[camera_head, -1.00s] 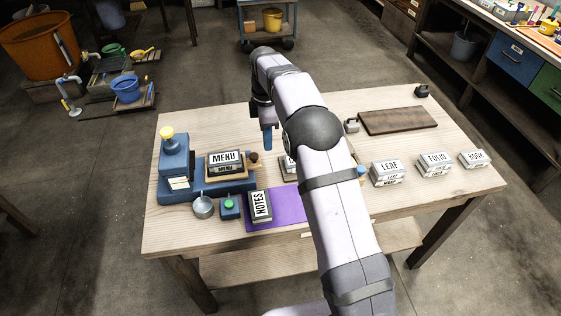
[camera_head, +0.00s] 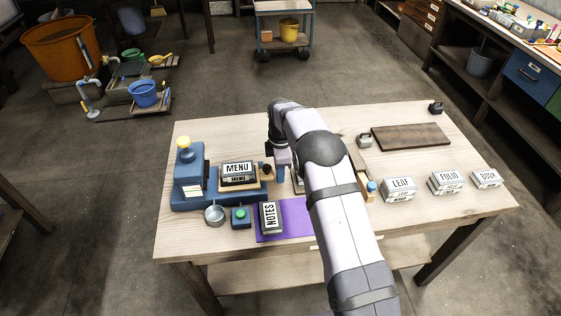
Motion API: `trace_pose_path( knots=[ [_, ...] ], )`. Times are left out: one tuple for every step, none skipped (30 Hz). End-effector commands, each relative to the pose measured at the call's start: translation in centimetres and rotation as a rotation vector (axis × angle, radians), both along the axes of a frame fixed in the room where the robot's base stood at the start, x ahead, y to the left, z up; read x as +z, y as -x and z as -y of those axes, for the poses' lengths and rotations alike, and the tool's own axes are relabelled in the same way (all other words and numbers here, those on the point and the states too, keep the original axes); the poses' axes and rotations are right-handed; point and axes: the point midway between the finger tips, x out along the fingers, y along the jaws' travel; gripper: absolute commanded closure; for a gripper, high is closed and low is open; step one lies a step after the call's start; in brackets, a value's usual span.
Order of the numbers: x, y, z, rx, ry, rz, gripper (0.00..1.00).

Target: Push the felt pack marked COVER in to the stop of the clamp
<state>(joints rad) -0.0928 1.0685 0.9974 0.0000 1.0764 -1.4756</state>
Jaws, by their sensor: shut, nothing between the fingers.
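No label reading COVER can be read. A pack (camera_head: 297,183) shows only as a sliver at the left edge of my arm, its label hidden; I cannot tell if it is the COVER pack. My gripper (camera_head: 281,174) is shut and empty, pointing down just left of this sliver; I cannot tell whether it touches it. A wooden fixture with a blue-topped peg (camera_head: 371,187) shows right of my arm, mostly hidden. I cannot tell whether it is the clamp.
A blue press (camera_head: 189,175) with the MENU pack (camera_head: 238,170) stands left of my gripper. The NOTES pack (camera_head: 270,217) lies on a purple mat (camera_head: 297,230). The LEAF (camera_head: 398,188), FOLIO (camera_head: 447,181) and BOOK (camera_head: 486,178) packs lie right.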

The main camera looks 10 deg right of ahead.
Motion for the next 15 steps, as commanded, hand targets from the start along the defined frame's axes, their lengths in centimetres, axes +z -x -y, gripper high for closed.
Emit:
trace_pose_path(
  knots=[
    [0.2,0.0,0.8,-0.003,0.0,0.001,1.0],
    [0.3,0.0,1.2,-0.003,0.0,0.001,1.0],
    [0.3,0.0,1.7,-0.004,0.0,0.001,1.0],
    [0.3,0.0,2.1,-0.004,0.0,0.0,1.0],
    [0.2,0.0,2.4,-0.003,0.0,0.0,1.0],
    [0.2,0.0,2.8,-0.002,0.0,0.0,1.0],
    [0.2,0.0,3.0,-0.002,0.0,0.0,1.0],
    [0.1,0.0,3.2,-0.002,0.0,0.0,1.0],
    [0.1,0.0,3.5,-0.002,0.0,0.001,1.0],
    [0.1,0.0,3.6,-0.002,0.0,0.001,1.0],
    [0.0,0.0,3.7,-0.001,0.0,0.001,1.0],
    [0.0,0.0,3.9,-0.001,0.0,0.001,1.0],
    [0.0,0.0,3.9,0.0,0.0,0.001,1.0],
    [0.0,0.0,4.0,0.0,0.0,0.001,1.0],
    [0.0,0.0,4.0,0.0,0.0,0.001,1.0]
  ],
)
